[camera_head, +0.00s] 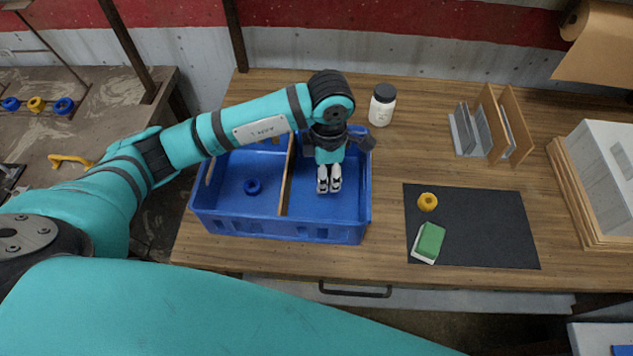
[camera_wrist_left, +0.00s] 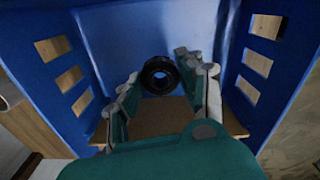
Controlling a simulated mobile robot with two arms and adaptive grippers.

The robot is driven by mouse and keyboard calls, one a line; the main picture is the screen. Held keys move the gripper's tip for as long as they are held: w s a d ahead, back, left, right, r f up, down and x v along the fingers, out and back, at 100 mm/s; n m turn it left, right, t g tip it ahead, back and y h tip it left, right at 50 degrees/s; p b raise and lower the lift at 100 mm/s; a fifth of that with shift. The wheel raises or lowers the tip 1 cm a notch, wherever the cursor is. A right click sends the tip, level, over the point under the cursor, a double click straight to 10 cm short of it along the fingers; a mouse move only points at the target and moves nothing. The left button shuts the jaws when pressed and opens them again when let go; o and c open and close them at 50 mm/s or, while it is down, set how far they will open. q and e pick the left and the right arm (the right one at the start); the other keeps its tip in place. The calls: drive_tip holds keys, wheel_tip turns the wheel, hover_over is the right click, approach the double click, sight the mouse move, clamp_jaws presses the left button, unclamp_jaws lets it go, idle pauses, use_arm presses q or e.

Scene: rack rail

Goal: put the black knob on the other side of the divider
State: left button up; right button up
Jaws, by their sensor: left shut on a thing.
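The blue crate (camera_head: 268,224) stands on the wooden table, split by a thin wooden divider (camera_head: 286,180) into a left and a right compartment. My left gripper (camera_head: 329,186) points down into the right compartment. In the left wrist view, the round black knob (camera_wrist_left: 160,75) sits between the fingertips of my left gripper (camera_wrist_left: 163,82), which is shut on it. In the head view the gripper hides the knob. Brown wood (camera_wrist_left: 160,112), seemingly the divider, shows below the knob in the wrist view. My right gripper is not in view.
A dark blue ring (camera_head: 253,186) lies in the left compartment, with bare floor around it. A white jar (camera_head: 382,105) with a dark lid stands right of the crate. A dark mat (camera_head: 490,225) holds a yellow ring (camera_head: 427,202) and a green sponge (camera_head: 430,239).

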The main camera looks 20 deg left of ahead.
sight(325, 195)
use_arm(q)
drive_tip(key=shift+f, duration=0.95)
wheel_tip(325, 195, down, 4)
drive_tip(key=shift+r+p, duration=0.15)
drive_tip(key=shift+p, duration=0.5)
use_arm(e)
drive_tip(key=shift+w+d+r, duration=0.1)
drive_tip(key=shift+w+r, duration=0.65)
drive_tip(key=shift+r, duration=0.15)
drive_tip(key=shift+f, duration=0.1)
use_arm(q)
drive_tip(key=shift+f, duration=0.25)
drive_tip(key=o, duration=1.2)
drive_tip(key=shift+c, duration=0.2)
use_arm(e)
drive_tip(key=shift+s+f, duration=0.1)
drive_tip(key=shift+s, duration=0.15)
use_arm(q)
drive_tip(key=shift+r, duration=0.15)
